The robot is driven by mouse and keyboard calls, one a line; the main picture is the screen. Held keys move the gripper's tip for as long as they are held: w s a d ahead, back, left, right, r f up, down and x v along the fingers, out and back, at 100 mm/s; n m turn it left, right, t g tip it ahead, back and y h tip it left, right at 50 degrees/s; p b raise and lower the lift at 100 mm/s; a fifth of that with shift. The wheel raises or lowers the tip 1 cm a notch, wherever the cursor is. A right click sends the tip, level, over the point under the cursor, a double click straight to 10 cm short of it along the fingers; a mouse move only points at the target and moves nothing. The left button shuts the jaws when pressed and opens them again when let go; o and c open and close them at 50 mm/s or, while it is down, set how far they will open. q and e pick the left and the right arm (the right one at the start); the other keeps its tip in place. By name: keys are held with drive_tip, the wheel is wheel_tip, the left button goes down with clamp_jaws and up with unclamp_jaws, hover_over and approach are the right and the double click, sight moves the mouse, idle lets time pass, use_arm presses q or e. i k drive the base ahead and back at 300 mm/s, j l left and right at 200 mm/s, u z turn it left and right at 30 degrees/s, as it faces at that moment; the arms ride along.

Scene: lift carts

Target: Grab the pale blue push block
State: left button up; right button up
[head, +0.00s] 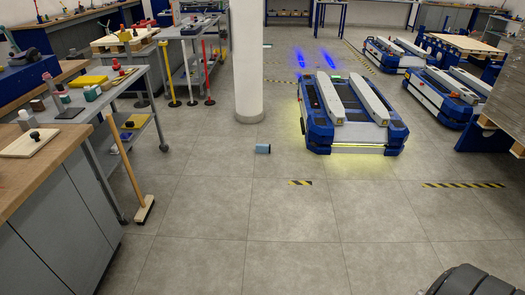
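A small pale blue block (263,148) lies on the grey tiled floor, right of the foot of the white column, with a darker end facing right. It is too small to tell whether it is the push block. No other clearly pale blue block shows. Neither of my grippers is in view. A dark rounded part, likely mine, shows at the bottom right edge.
A blue and white lift cart (350,112) with yellow underglow stands right of the white column (247,65). A wooden-handled broom (128,175) leans by the left workbench (50,170). A cluttered metal cart (95,105) stands behind.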

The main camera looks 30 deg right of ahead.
sight(260, 149)
drive_tip(key=z, duration=0.45)
drive_tip(key=i+z, duration=0.15)
drive_tip(key=i, duration=6)
drive_tip(key=i+z, duration=0.2)
drive_tip(key=i, duration=0.4)
drive_tip(key=i+j+z, duration=0.15)
drive_tip(key=i, duration=0.45)
drive_tip(key=i+j+z, duration=0.2)
drive_tip(key=i, duration=0.4)
drive_tip(key=z, duration=2.45)
